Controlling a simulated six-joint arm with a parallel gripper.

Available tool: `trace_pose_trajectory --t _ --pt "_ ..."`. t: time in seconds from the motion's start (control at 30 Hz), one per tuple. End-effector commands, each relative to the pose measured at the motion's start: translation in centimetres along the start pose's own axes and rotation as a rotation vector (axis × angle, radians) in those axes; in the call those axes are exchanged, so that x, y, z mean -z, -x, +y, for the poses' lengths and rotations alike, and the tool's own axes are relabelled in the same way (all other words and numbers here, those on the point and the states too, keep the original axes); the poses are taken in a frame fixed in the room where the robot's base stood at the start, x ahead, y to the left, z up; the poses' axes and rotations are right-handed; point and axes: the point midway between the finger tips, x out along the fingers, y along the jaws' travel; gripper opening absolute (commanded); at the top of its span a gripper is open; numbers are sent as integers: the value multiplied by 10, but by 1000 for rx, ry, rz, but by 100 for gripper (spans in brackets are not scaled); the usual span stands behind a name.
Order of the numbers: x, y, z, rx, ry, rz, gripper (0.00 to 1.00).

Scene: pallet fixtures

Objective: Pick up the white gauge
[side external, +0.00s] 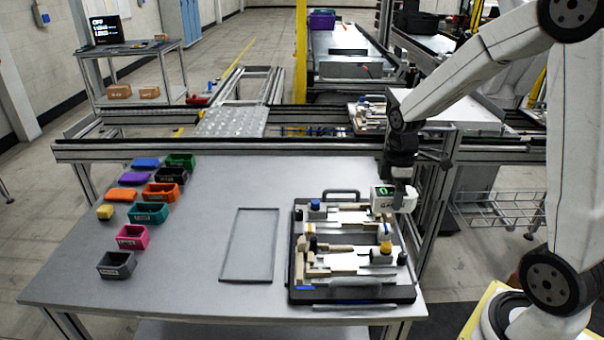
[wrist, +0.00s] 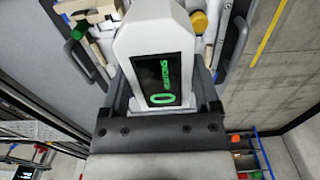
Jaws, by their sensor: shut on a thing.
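The white gauge (side external: 393,199) has a dark display with green digits. My gripper (side external: 401,183) is shut on it and holds it at the far right corner of the pallet fixture (side external: 343,293). In the wrist view the gauge (wrist: 158,62) fills the middle, its display facing the camera, between the two fingers of my gripper (wrist: 163,98). I cannot tell from these views whether the gauge's underside touches anything.
The fixture carries beige and white blocks, and yellow (side external: 380,247) and blue knobs. Several coloured bins (side external: 148,213) stand at the table's left. An empty rectangular outline (side external: 249,246) lies mid-table. A rail (side external: 290,150) runs along the back edge.

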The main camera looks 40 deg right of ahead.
Motion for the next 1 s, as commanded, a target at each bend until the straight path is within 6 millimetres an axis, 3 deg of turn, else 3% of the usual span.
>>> trace_pose_trajectory --t 0.33,1.0 --pt "-9 9 -16 0 0 0 0" --pt "-9 9 -17 -1 1 0 0"
